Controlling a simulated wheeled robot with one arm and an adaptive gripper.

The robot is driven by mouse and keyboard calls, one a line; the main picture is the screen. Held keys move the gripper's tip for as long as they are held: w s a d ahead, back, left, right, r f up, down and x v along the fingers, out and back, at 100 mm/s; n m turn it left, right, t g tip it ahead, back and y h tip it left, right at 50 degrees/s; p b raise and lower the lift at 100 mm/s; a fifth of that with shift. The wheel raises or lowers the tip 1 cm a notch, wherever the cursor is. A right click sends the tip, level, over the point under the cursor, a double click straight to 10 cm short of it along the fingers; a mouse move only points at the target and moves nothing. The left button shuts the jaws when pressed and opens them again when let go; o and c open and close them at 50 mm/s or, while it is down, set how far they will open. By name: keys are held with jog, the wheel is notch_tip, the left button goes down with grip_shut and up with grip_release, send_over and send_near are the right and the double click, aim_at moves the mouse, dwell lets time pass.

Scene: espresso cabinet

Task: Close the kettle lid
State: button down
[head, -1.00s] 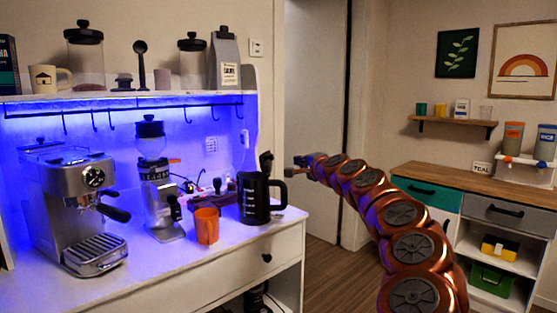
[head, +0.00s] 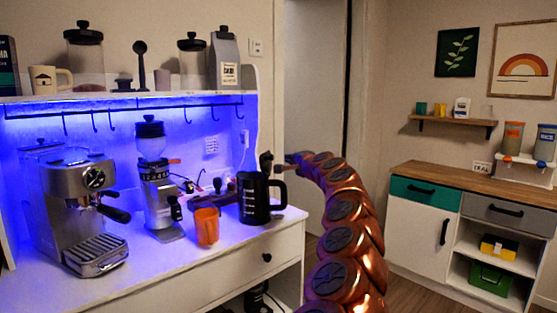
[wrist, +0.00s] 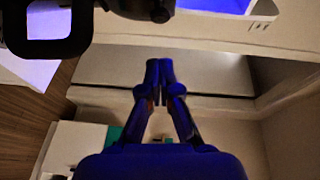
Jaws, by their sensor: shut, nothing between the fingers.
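The black kettle (head: 254,200) stands upright on the right end of the white counter, its handle facing right. Its lid (head: 266,162) stands raised and open at the kettle's top right. My gripper (head: 283,163) is at about lid height, just right of the raised lid; I cannot tell whether it touches. In the wrist view my gripper (wrist: 160,68) has its fingertips together with nothing between them. The black kettle handle (wrist: 46,46) shows at the top left there, and a dark part, possibly the lid, is cut off by the top edge.
An orange cup (head: 206,226) stands left of the kettle, with a coffee grinder (head: 158,190) and an espresso machine (head: 75,208) farther left. A shelf (head: 120,98) with jars hangs above. A wooden-topped cabinet (head: 450,180) stands at right, with open floor between.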

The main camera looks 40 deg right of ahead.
aim_at(269, 161)
jog(key=shift+w+a+f+p, duration=0.1)
jog(key=shift+w+a, duration=0.2)
jog(key=shift+w, duration=0.4)
jog(key=shift+w+a+f+p, duration=0.1)
jog(key=shift+w+a, duration=0.15)
jog(key=shift+w, duration=0.5)
jog(key=shift+w+a+p, duration=0.1)
jog(key=shift+w+a, duration=0.2)
jog(key=shift+w, duration=0.4)
jog(key=shift+r+p, duration=0.15)
jog(key=shift+p, duration=0.15)
